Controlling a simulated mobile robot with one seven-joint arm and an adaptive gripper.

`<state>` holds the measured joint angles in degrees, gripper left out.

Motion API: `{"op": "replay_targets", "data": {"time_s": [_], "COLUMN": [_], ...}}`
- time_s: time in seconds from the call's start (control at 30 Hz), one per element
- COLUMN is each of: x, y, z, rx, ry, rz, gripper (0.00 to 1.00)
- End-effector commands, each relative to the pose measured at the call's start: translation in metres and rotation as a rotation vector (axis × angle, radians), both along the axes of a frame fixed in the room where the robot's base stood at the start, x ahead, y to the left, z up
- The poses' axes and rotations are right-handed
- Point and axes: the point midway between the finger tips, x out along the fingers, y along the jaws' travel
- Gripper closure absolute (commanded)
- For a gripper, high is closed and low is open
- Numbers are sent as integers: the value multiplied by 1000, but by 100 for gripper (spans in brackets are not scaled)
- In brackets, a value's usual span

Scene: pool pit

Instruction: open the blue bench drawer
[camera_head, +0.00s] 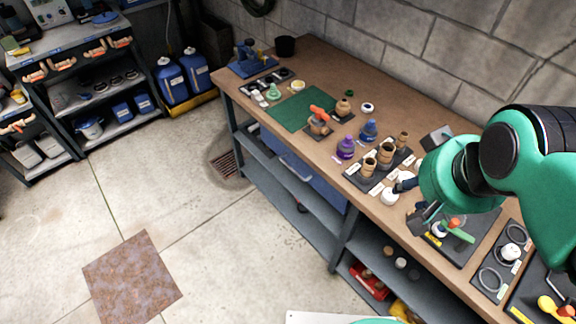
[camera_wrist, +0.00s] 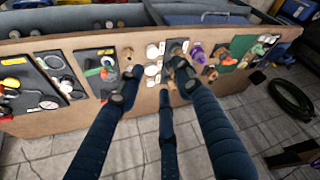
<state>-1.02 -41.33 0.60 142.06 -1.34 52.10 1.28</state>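The blue bench drawer (camera_head: 325,188) sits under the bench top, left of the middle post, and looks shut. Its bar handle (camera_head: 295,169) runs along the front. In the wrist view the blue drawer front (camera_wrist: 180,19) shows at the top, beyond the bench top, with its handle (camera_wrist: 215,15). My gripper (camera_head: 412,202) is over the bench top near the front edge, to the right of the drawer and above its height. In the wrist view my gripper's dark fingers (camera_wrist: 157,84) are spread apart with nothing between them, clear of the handle.
The wooden bench top (camera_head: 385,208) holds bottles, jars and mats, several close around my gripper. An open shelf (camera_head: 300,204) lies below the drawer. The floor (camera_head: 230,265) in front is clear, with a rusty plate (camera_head: 132,279) and a drain grate (camera_head: 226,164).

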Motion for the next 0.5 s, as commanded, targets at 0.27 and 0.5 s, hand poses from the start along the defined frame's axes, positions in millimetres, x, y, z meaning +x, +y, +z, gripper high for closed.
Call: {"op": "replay_targets", "data": {"time_s": [0.27, 0.5], "x": [31, 70], "y": [3, 11], "z": [-6, -16], "rx": [-64, -159], "ry": [115, 224], "rz": [10, 17], "gripper": [65, 65]}}
